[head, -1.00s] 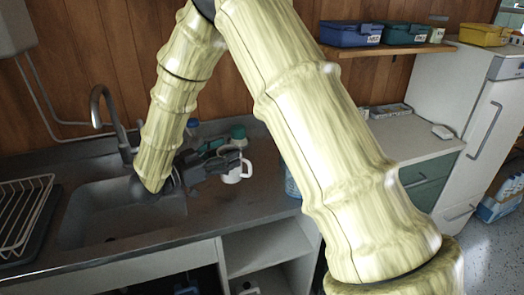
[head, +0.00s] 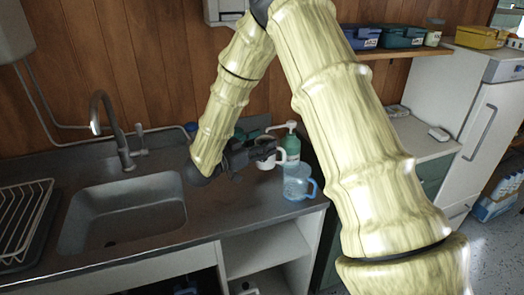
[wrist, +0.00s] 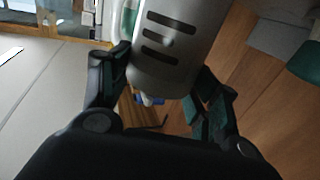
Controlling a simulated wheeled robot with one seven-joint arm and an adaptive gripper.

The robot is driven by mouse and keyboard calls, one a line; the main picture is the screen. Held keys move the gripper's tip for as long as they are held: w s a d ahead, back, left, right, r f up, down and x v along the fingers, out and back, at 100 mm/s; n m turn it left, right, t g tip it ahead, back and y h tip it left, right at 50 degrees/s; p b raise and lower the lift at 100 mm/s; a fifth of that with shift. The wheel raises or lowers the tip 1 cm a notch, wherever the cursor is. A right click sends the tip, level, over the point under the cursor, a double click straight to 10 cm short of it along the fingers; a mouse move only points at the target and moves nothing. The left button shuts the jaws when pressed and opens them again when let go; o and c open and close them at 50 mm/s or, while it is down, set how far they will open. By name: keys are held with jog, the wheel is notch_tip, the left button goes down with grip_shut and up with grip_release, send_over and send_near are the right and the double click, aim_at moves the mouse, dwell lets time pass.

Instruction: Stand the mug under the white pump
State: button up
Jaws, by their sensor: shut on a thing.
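The white mug (head: 268,164) is in my gripper (head: 272,150), near the back of the counter right of the sink. In the wrist view the mug (wrist: 165,50) shows dark stripes and sits between the two fingers (wrist: 160,85). My gripper is shut on it. The green bottle with the white pump (head: 291,148) stands close to the right of the mug, its spout pointing left above or near the mug. I cannot tell whether the spout is over the mug's mouth or whether the mug's base touches the counter.
A clear blue jug (head: 298,183) stands in front of the pump bottle, near the counter's front edge. A teal object (head: 240,133) is behind my gripper. The sink (head: 125,210) is to the left. The wooden wall (head: 150,60) is close behind.

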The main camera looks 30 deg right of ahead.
jog(key=shift+f+p, duration=0.3)
jog(key=shift+f, duration=1.2)
jog(key=o, duration=1.7)
jog(key=shift+f, duration=0.1)
jog(key=a, duration=0.4)
jog(key=s+a+b, duration=0.1)
jog(key=a, duration=0.3)
jog(key=a+b, duration=0.1)
jog(key=a, duration=0.3)
jog(key=shift+s, duration=0.15)
